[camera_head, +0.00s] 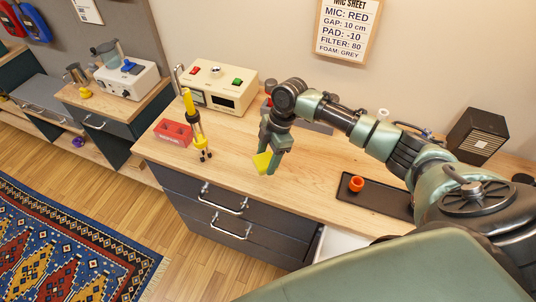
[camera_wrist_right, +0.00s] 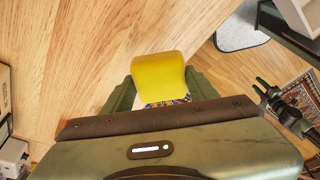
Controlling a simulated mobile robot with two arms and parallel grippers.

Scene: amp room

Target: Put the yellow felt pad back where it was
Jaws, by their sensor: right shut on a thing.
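The yellow felt pad (camera_head: 261,163) is between the fingertips of my right gripper (camera_head: 272,165), low over the wooden counter (camera_head: 225,158). I cannot tell whether the pad touches the wood. In the right wrist view, the pad (camera_wrist_right: 159,76) sticks out beyond the shut jaws, its broad yellow face in view and its near end hidden by the gripper. A dark, finger-like shape at the right of the wrist view looks like my left gripper (camera_wrist_right: 272,95).
On the counter, a yellow-topped tripod (camera_head: 201,135) and red box (camera_head: 173,132) stand left of my gripper, before a cream device (camera_head: 217,88). A drawer (camera_head: 338,243) below is open. The wood around my gripper is clear.

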